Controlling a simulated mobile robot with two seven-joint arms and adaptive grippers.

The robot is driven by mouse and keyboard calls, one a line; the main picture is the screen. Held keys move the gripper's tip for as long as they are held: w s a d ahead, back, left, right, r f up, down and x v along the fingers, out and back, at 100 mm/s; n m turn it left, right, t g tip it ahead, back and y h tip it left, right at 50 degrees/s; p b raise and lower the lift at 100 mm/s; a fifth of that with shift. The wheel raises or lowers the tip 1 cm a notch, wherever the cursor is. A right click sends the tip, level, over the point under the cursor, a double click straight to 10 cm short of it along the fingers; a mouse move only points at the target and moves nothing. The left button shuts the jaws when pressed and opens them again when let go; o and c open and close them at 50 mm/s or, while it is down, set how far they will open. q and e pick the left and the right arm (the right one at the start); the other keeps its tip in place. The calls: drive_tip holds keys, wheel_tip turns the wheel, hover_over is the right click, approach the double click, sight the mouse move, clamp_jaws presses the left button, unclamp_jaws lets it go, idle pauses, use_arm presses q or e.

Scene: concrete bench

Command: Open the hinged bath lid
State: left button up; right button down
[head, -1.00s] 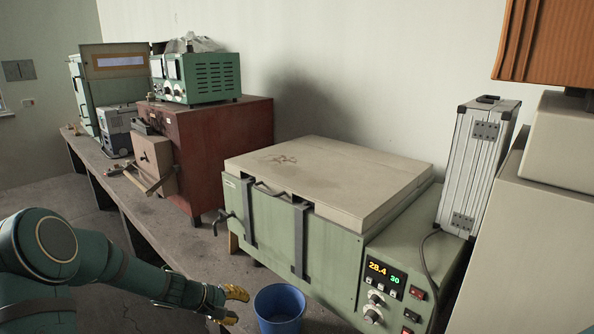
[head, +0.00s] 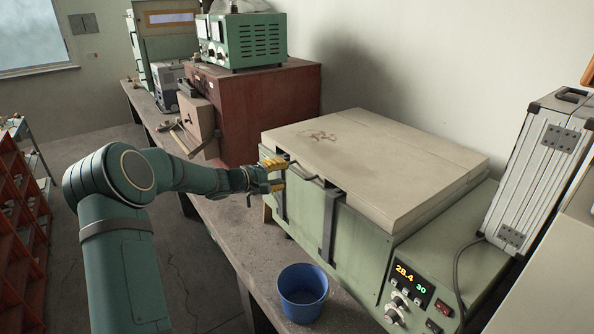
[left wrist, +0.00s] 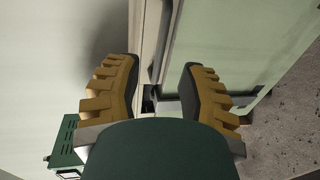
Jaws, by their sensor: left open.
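The green bath (head: 350,235) stands on the bench with its pale hinged lid (head: 375,160) lying flat and closed on top. A dark bar handle (head: 305,174) sits at the lid's front edge, between two dark straps on the bath's front. My left gripper (head: 284,175) is open at the left end of the lid's front edge, close to the handle. In the left wrist view its two yellow-padded fingers (left wrist: 160,88) stand apart on either side of the lid edge; whether they touch anything I cannot tell. My right gripper is not in view.
A blue bucket (head: 303,292) stands on the bench in front of the bath. A control panel (head: 415,290) and a silver case (head: 540,170) are at the right. A red-brown cabinet (head: 265,105) carrying a green instrument (head: 245,40) stands behind left.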

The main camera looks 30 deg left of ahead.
sight(295, 172)
use_arm(q)
drive_tip(key=p+x, duration=0.1)
drive_tip(key=x, duration=0.5)
clamp_jaws()
